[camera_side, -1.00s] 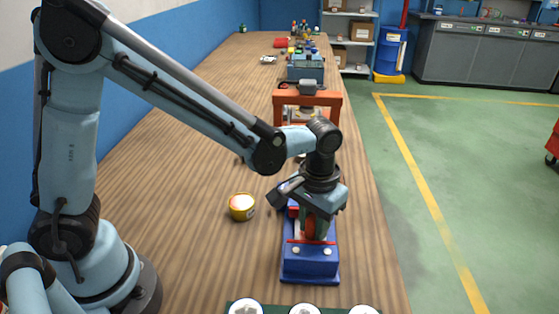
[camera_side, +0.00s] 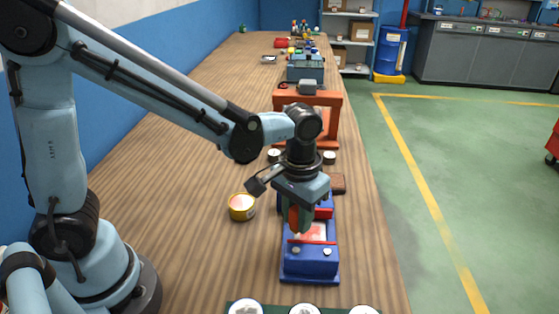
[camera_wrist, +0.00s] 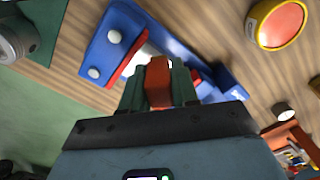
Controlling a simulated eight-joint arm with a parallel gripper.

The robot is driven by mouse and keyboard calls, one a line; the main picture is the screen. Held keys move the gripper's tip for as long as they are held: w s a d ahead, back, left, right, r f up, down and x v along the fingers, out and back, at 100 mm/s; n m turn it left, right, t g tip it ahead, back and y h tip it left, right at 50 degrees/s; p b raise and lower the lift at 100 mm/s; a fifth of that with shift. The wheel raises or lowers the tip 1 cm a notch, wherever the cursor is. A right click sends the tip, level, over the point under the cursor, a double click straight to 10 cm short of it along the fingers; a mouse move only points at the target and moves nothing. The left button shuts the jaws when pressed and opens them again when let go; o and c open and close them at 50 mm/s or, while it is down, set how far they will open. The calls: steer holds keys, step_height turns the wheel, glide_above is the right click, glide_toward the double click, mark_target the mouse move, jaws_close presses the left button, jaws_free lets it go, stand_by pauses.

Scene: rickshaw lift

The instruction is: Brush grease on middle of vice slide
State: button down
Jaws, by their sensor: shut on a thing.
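The blue vice (camera_side: 310,264) stands near the right edge of the bench, with red jaw strips and pale round bolts. Its pale slide (camera_side: 314,231) shows a reddish patch between the jaws. In the wrist view the blue vice (camera_wrist: 105,38) lies beyond the fingers. My gripper (camera_side: 299,217) is shut on an orange-red brush (camera_wrist: 158,82), over the far half of the vice. The brush tip is hard to make out; I cannot tell if it touches. A yellow grease tin (camera_side: 242,207) with pinkish contents stands open left of the vice; it also shows in the wrist view (camera_wrist: 278,24).
An orange frame (camera_side: 330,105) stands on the bench behind the vice. A brown block (camera_side: 338,183) lies right of my wrist. A green tray (camera_side: 275,308) with round pale items is at the front edge. The bench left of the tin is clear.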

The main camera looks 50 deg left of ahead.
steer(key=shift+r, duration=2.95)
